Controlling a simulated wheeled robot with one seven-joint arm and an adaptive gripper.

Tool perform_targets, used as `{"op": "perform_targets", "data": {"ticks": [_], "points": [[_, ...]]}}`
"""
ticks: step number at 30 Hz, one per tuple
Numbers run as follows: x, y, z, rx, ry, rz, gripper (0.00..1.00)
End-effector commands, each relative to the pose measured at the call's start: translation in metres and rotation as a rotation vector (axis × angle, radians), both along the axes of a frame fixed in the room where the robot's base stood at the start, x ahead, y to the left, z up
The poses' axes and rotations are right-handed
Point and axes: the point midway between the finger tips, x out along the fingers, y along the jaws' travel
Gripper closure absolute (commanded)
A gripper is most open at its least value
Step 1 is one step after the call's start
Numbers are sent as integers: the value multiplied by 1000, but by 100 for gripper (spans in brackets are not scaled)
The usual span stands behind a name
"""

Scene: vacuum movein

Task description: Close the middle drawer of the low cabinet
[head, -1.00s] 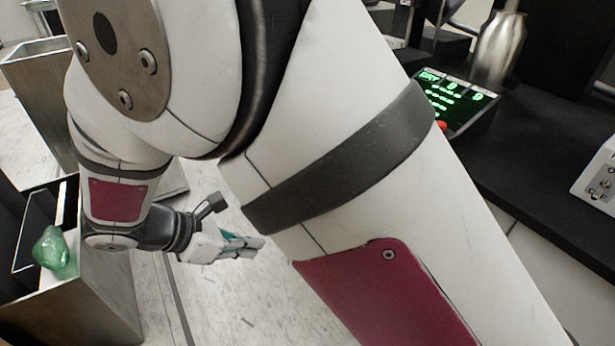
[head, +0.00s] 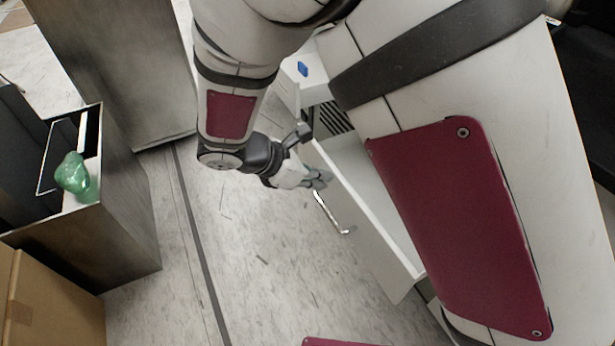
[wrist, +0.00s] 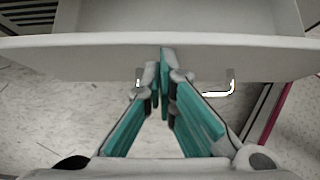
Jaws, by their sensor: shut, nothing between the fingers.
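A white drawer (head: 365,225) of the low cabinet stands pulled out, its front facing my gripper; the bar handle (head: 336,216) is on that front. In the wrist view the drawer front (wrist: 90,56) crosses the top, with the handle (wrist: 220,86) partly behind my fingers. My gripper (head: 322,179) is shut and empty, its teal fingertips (wrist: 165,58) at the drawer front near its upper edge. I cannot tell whether they touch it. The inside of the drawer looks empty where it shows. My arm hides much of the cabinet.
A metal bin (head: 130,240) with a green glass object (head: 75,175) stands at the left, beside a cardboard box (head: 50,310). A tall grey metal block (head: 110,60) is behind. A small blue item (head: 302,69) lies on a white surface. The floor (head: 240,260) between is clear.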

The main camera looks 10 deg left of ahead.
Motion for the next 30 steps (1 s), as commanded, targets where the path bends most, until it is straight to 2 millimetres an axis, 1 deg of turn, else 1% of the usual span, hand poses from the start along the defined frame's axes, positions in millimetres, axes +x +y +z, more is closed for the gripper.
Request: {"op": "perform_targets", "data": {"ticks": [12, 14, 17, 20, 23, 30], "points": [[1, -2, 0, 0, 1, 1, 100], [3, -5, 0, -1, 0, -1, 100], [8, -14, 1, 0, 1, -2, 100], [18, -29, 1, -2, 1, -4, 100], [33, -51, 1, -2, 1, -6, 100], [72, -109, 1, -1, 1, -6, 100]]}}
